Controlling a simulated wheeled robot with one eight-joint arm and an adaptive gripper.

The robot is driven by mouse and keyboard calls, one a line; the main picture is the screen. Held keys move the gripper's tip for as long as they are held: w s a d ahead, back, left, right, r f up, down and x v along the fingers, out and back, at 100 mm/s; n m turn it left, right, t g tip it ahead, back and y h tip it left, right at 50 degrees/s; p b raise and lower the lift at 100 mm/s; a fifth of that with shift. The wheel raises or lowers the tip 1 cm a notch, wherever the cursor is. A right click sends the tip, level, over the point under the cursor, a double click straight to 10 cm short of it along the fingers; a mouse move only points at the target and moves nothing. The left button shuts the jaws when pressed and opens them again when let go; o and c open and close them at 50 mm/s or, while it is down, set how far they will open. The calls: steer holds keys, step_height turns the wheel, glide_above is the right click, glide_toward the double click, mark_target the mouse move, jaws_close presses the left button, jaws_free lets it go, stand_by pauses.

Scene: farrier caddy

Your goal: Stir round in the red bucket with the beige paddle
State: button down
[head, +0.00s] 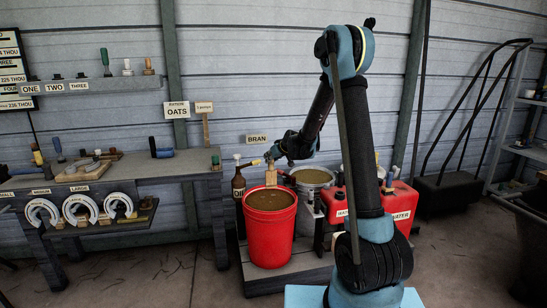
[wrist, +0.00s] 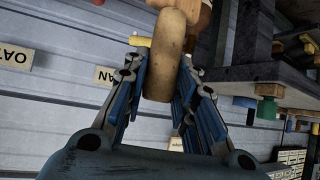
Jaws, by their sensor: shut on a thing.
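The red bucket (head: 267,238) stands upright on a low platform in the head view, filled near its rim with brown contents. My gripper (head: 271,160) is above the bucket's back rim. It is shut on the beige paddle (head: 271,178), which hangs below it at the back of the bucket. I cannot tell whether the paddle's lower end is in the contents. In the wrist view a rounded beige wooden part of the paddle (wrist: 166,55) sits between the two blue fingers (wrist: 160,90). The bucket cannot be made out in the wrist view.
A brown bottle (head: 238,187) stands close at the left. Red containers (head: 400,205) are at the right. A bench (head: 165,170) with horseshoes is further left.

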mark_target(270, 183)
steer(key=shift+w+a+r, duration=0.2)
steer(key=shift+w+a, duration=0.2)
steer(key=shift+a, duration=0.3)
steer(key=shift+w+d, duration=0.1)
steer(key=shift+d, duration=0.2)
steer(key=shift+f, duration=7.9)
